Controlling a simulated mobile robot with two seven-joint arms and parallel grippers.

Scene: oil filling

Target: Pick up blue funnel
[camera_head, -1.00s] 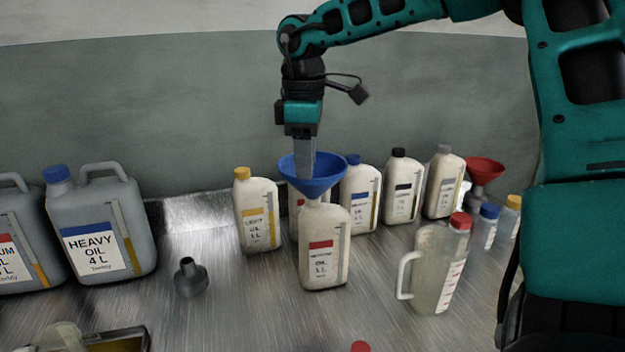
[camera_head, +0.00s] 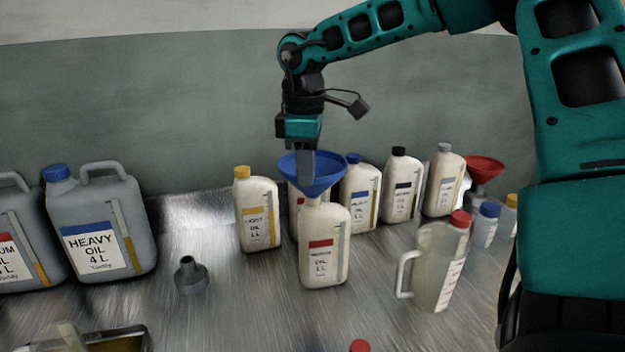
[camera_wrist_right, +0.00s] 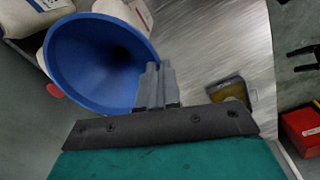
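The blue funnel (camera_head: 325,172) sits in the neck of a white bottle with a red label (camera_head: 324,245), wide mouth up. My right gripper (camera_head: 307,175) points down at the funnel's rim, its grey fingers overlapping the left part of the funnel in the head view. In the right wrist view, the funnel's open mouth (camera_wrist_right: 92,60) lies left of the fingers (camera_wrist_right: 156,85), which are close together at the rim. I cannot tell whether the rim is between them or whether they grip it. My left gripper is not in view.
Several white oil bottles (camera_head: 258,215) stand behind and beside the funnel. A jug (camera_head: 432,270) and a red funnel (camera_head: 485,168) are at right. A grey spout (camera_head: 190,277) and large oil cans (camera_head: 97,225) are at left.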

